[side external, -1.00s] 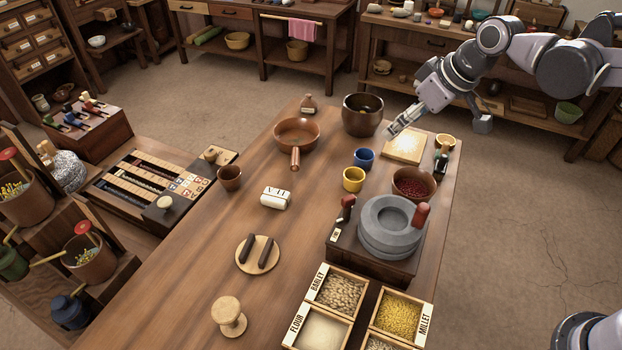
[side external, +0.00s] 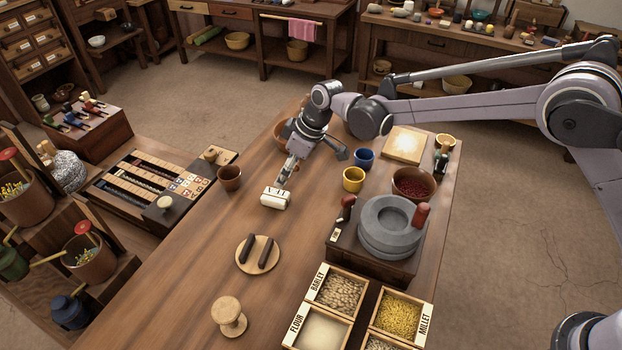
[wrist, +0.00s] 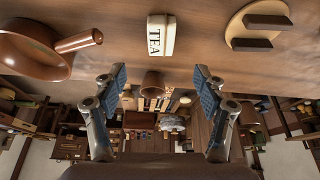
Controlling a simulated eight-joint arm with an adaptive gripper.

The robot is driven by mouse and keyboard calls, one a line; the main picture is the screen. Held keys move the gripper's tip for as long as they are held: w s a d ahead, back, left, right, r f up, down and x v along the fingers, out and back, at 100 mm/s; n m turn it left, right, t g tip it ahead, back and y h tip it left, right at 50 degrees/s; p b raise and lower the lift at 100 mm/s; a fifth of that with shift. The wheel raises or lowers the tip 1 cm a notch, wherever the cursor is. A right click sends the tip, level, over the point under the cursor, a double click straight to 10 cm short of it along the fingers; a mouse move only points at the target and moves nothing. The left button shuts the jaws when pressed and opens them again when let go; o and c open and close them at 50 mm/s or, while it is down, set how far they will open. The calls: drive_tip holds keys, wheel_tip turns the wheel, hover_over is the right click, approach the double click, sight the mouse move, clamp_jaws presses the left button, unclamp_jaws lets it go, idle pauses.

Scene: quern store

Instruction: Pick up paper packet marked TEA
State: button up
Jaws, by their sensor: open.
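The white paper packet (side external: 274,200) lies on the wooden table, left of the blue and yellow cups. In the wrist view the packet (wrist: 161,38) shows the letters TEA on its side. My gripper (side external: 284,182) is above and just behind the packet in the side view, with its fingers pointing down toward it. I cannot tell exactly how high the fingers are above the table.
A brown pan with a handle (wrist: 80,41) and a round board with two dark bars (wrist: 262,24) flank the packet. A small brown cup (side external: 230,178) stands to its left. The yellow cup (side external: 353,179) stands to its right.

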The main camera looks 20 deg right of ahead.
hover_over(276, 195)
drive_tip(key=s+d, duration=0.1)
drive_tip(key=d, duration=0.1)
wheel_tip(276, 195, down, 5)
drive_tip(key=shift+a+r, duration=0.15)
drive_tip(key=shift+x, duration=2.7)
drive_tip(key=shift+s, duration=0.2)
drive_tip(key=c, duration=1.1)
